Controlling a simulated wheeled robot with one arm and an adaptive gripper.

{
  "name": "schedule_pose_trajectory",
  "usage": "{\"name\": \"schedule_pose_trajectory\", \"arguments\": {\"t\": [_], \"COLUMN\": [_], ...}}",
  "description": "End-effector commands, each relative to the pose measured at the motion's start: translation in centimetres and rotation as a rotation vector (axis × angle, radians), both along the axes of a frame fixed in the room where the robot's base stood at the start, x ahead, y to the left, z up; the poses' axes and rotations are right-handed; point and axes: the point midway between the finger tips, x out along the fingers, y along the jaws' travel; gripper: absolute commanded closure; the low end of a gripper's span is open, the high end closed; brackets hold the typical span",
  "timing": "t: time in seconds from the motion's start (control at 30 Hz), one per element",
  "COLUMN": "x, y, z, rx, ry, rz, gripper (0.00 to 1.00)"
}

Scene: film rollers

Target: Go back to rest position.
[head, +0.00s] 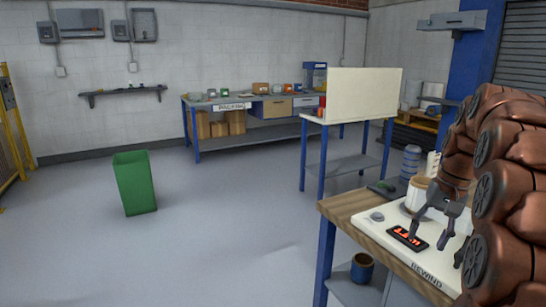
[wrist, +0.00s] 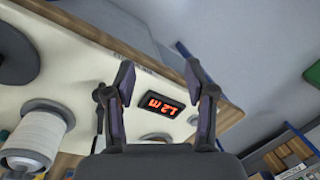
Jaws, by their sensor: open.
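My gripper (head: 436,248) is open over the rewind bench at the right of the head view. Its two fingers show apart and empty in the wrist view (wrist: 158,72). Between and beyond them lies a small black display (wrist: 158,105) with red glowing characters. The display (head: 408,237) also shows in the head view, set on the cream panel (head: 425,262) marked REWIND. My arm is folded at the right edge and hides part of the bench.
A white spool (wrist: 38,135) stands near the left of the wrist view. A green bin (head: 135,183) stands on open floor at left. The packing table (head: 265,132) is at the back wall. A cream-topped stand (head: 360,95) is behind the bench (head: 345,207).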

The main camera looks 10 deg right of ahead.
Motion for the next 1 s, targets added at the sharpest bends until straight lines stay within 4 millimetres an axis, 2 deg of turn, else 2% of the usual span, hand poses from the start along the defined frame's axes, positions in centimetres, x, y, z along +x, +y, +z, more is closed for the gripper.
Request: {"name": "schedule_pose_trajectory", "arguments": {"t": [0.03, 0.1, 0.27, 0.5, 0.8, 1.0], "x": [-0.4, -1.0, -3.0, -7.7, -15.4, -20.3], "y": [2.1, 4.6, 9.7, 16.4, 22.4, 24.3], "z": [-0.2, -0.8, -2.3, -4.9, -9.0, -11.5], "rx": [0.001, 0.003, -0.002, -0.017, -0.048, -0.067], "ry": [0.009, 0.027, 0.058, 0.109, 0.168, 0.204], "rz": [0.034, 0.074, 0.163, 0.296, 0.459, 0.544], "gripper": [0.45, 0.45, 0.45, 0.45, 0.45, 0.45]}}
